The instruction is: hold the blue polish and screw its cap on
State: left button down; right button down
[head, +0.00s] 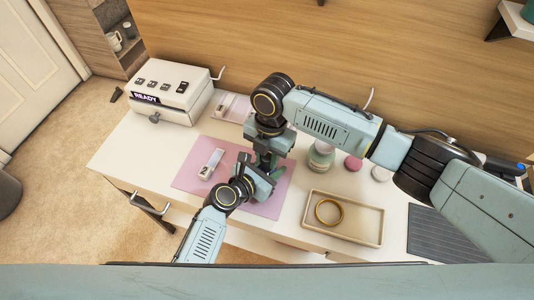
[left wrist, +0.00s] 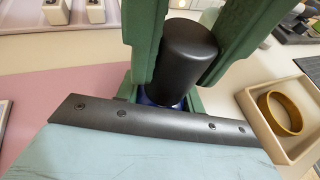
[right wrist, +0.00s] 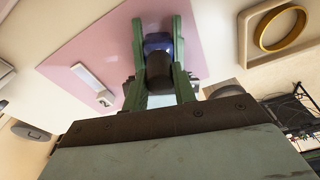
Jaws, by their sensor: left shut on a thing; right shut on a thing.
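The blue polish bottle (right wrist: 157,42) is in the right wrist view, with the black cap (right wrist: 159,69) in line with it at its top. In the left wrist view the black cap (left wrist: 188,50) stands between green fingers, and a little of the blue bottle (left wrist: 163,98) shows below it. My left gripper (head: 262,176) is shut on the bottle from the front. My right gripper (head: 266,158) reaches from above and is shut on the cap. Both meet over the pink mat (head: 195,174). The bottle and cap are hidden in the head view. I cannot tell how tightly the cap sits.
A white device (head: 210,164) lies on the mat. A beige tray (head: 314,232) with a gold ring (head: 329,222) stands to the right. Jars (head: 320,158) stand behind it. A white box marked READY (head: 172,91) is at the back left. The table's left front is clear.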

jog(key=m, duration=0.6)
jog(key=shift+m+t, duration=0.3)
jog(key=shift+m, duration=0.1)
jog(key=c, duration=1.1)
grip_release()
jog(key=shift+r, duration=2.3)
